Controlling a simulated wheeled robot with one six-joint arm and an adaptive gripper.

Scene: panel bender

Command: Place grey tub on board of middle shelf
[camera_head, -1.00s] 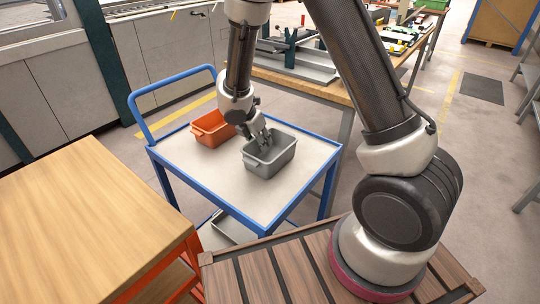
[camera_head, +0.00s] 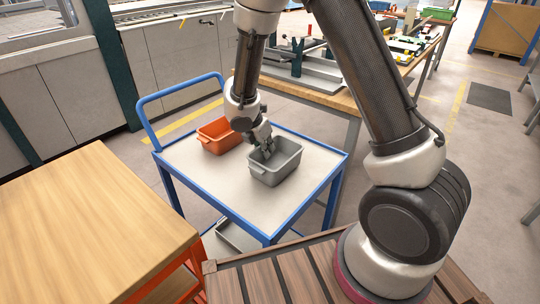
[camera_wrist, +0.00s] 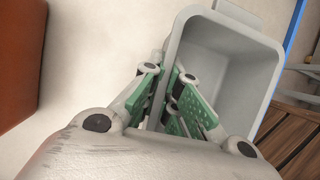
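The grey tub (camera_head: 278,165) stands upright on the top of a blue-framed trolley (camera_head: 241,194). It is open at the top and looks empty apart from my fingers. My gripper (camera_head: 266,151) reaches down at the tub's left rim. In the wrist view, its green-padded fingers (camera_wrist: 181,98) are close together at the near left wall of the grey tub (camera_wrist: 262,62), and appear closed on it. The exact contact is partly hidden by the fingers. The middle shelf and its board cannot be made out in these views.
An orange tub (camera_head: 219,135) stands left of the grey one on the trolley. A wooden-topped table (camera_head: 90,225) is at the left front. A workbench (camera_head: 322,92) with tools stands behind the trolley. Open floor (camera_head: 440,165) lies to the right.

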